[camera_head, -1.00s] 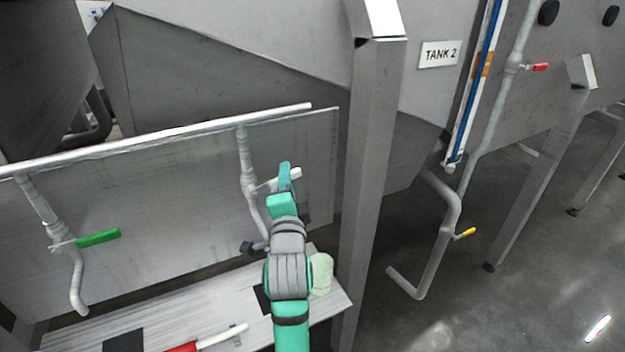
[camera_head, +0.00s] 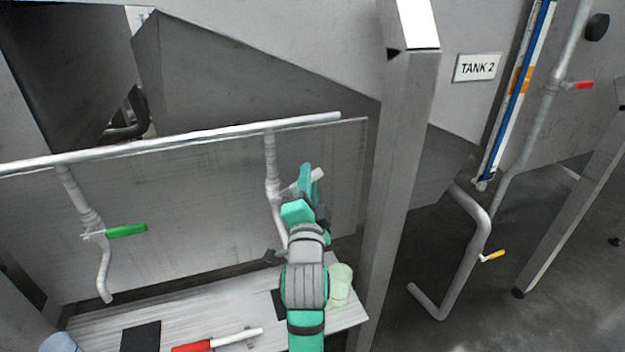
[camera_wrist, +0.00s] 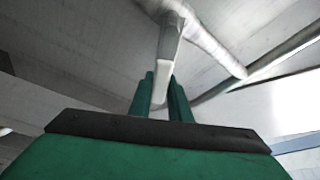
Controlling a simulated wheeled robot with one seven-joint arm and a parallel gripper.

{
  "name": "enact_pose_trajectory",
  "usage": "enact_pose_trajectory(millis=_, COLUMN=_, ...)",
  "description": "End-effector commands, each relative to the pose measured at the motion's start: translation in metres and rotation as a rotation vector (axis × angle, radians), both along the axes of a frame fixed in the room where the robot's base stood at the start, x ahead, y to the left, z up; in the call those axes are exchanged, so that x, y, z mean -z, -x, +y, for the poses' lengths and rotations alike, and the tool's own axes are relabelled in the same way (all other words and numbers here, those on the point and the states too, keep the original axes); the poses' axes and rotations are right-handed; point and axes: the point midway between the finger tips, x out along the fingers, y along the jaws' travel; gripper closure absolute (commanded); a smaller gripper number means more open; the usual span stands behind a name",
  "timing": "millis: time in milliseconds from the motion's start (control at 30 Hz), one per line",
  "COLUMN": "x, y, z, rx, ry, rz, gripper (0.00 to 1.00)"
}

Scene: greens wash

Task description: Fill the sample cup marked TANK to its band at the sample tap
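The right tap (camera_head: 271,180) hangs from the rail pipe and has a white lever handle (camera_head: 318,174). My gripper (camera_head: 306,180) is at this handle. In the wrist view, its two green fingers (camera_wrist: 161,95) lie close on either side of the white handle (camera_wrist: 164,70), which fills the narrow gap. A pale green cup (camera_head: 341,281) stands on the bench just right of my arm, partly hidden by it. A pale blue cup (camera_head: 62,343) is cut off at the lower left. No marking or band is readable on either cup. The right tap's outlet is hidden behind my arm.
A left tap (camera_head: 88,218) has a green handle (camera_head: 127,230). The bench (camera_head: 90,325) bears a black square (camera_head: 141,337) and a red-and-white tool (camera_head: 215,341). A steel leg (camera_head: 397,180) stands close on the right, near a TANK 2 sign (camera_head: 477,67).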

Motion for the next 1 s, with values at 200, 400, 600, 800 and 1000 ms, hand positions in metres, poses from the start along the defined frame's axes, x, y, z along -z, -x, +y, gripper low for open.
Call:
enact_pose_trajectory(millis=200, x=0.0, y=0.0, z=0.001, rx=-0.002, ry=-0.001, rz=0.002, gripper=0.64)
enact_pose_trajectory(millis=400, x=0.001, y=0.002, z=-0.001, rx=0.001, ry=-0.001, rz=0.002, gripper=0.64)
enact_pose_trajectory(millis=600, x=0.005, y=0.022, z=0.0, rx=0.0, ry=0.0, rz=0.002, gripper=0.64)
enact_pose_trajectory(millis=800, x=0.012, y=0.06, z=0.002, rx=0.0, ry=0.0, rz=0.003, gripper=0.64)
enact_pose_trajectory(millis=1000, x=0.017, y=0.091, z=0.003, rx=0.0, ry=0.0, rz=0.001, gripper=0.64)
